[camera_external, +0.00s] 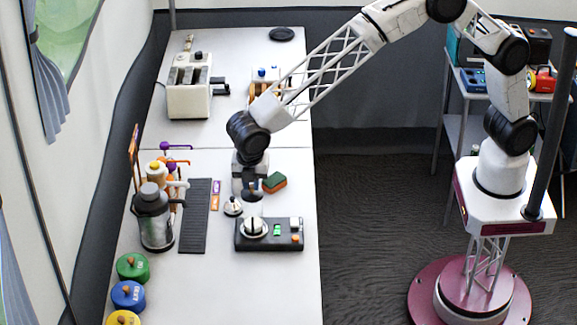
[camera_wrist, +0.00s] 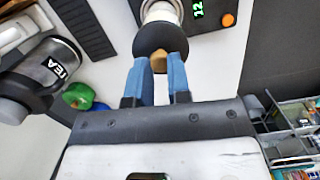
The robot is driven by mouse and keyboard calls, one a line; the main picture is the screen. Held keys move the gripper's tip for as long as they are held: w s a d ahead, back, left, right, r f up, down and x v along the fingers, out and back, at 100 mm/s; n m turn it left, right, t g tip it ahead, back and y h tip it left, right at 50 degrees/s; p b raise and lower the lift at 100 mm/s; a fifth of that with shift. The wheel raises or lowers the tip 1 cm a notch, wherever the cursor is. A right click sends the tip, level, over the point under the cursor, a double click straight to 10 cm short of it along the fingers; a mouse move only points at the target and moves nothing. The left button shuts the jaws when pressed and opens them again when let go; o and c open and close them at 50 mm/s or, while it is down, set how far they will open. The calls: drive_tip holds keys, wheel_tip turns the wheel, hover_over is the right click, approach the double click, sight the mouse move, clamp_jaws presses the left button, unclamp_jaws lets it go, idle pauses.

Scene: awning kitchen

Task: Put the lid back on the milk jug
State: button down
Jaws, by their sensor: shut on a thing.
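My gripper (camera_external: 252,192) points down over the dark scale on the white counter. In the wrist view its two blue fingers (camera_wrist: 162,84) are shut on the wooden knob (camera_wrist: 159,62) of a dark round lid (camera_wrist: 158,40). A white round vessel, apparently the milk jug (camera_wrist: 162,11), shows just beyond the lid in that view, partly hidden by it. In the external view a white round vessel (camera_external: 254,227) stands on the scale. I cannot tell whether the lid touches the jug.
The scale (camera_external: 286,245) has a lit green display. A small pale pot (camera_external: 233,206) and a green-orange sponge (camera_external: 274,182) are close by. A grey TEA canister (camera_external: 155,220), a dark ribbed mat (camera_external: 194,220) and coloured canisters (camera_external: 132,267) stand left. The counter's front right is clear.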

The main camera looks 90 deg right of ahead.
sight(252, 192)
drive_tip(key=shift+f, duration=0.2)
drive_tip(key=shift+f, duration=2.5)
drive_tip(key=shift+s+d+f, duration=0.1)
drive_tip(key=shift+s+f, duration=0.1)
drive_tip(key=shift+f, duration=0.9)
drive_tip(key=shift+w+r, duration=0.2)
drive_tip(key=shift+r, duration=0.7)
drive_tip(key=shift+f, duration=0.25)
drive_tip(key=shift+c, duration=2.3)
unclamp_jaws()
